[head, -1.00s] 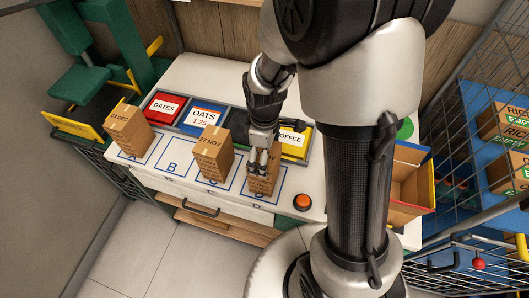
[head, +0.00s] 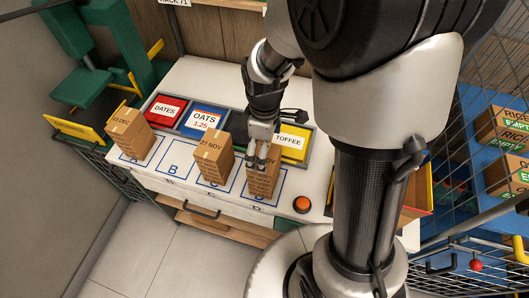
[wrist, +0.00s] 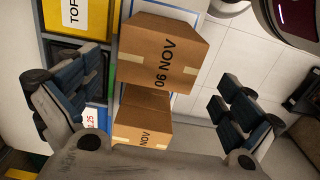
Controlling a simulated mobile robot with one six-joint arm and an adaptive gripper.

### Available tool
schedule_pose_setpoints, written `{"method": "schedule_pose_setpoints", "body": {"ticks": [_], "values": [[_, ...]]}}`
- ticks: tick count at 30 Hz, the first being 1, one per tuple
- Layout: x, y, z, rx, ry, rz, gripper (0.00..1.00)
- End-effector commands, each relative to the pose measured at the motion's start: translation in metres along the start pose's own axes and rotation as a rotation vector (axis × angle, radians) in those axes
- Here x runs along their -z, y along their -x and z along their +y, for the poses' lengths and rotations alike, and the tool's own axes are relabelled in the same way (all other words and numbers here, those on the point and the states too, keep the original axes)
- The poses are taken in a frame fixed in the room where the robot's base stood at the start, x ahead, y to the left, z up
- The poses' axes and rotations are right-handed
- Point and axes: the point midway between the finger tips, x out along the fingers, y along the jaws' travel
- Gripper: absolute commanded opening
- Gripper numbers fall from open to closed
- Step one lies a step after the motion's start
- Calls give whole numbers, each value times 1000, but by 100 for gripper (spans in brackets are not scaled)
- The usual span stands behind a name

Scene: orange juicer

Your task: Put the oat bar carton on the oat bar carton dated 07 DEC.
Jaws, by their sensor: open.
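Three brown oat bar cartons stand on the white counter. The left carton (head: 131,133) is on space A; its date ends in DEC, with the number too small to read surely. The middle carton (head: 213,158) on space C reads 27 NOV. The right carton (head: 262,183) is on space D; its top reads 06 NOV in the wrist view (wrist: 163,55). My gripper (head: 263,157) is at the top of the right carton and partly hides it. In the wrist view my gripper (wrist: 150,108) is open and empty, its fingers wide apart.
Space B (head: 173,168) is bare. Behind the cartons are the red DATES bin (head: 166,110), blue OATS bin (head: 203,119) and yellow TOFFEE bin (head: 292,141). An orange button (head: 302,204) sits at the right. A wire cage with RICE cartons (head: 503,129) stands far right.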

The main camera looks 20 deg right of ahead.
Motion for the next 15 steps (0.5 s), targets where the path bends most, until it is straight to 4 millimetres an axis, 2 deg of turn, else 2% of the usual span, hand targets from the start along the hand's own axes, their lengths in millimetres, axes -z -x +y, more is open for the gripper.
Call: {"method": "schedule_pose_setpoints", "body": {"ticks": [1, 6, 15], "values": [[1, 15, 1, -5, 0, 3, 100], [0, 49, 1, -4, 0, 3, 100], [-2, 81, -2, -12, -24, 9, 100]]}}
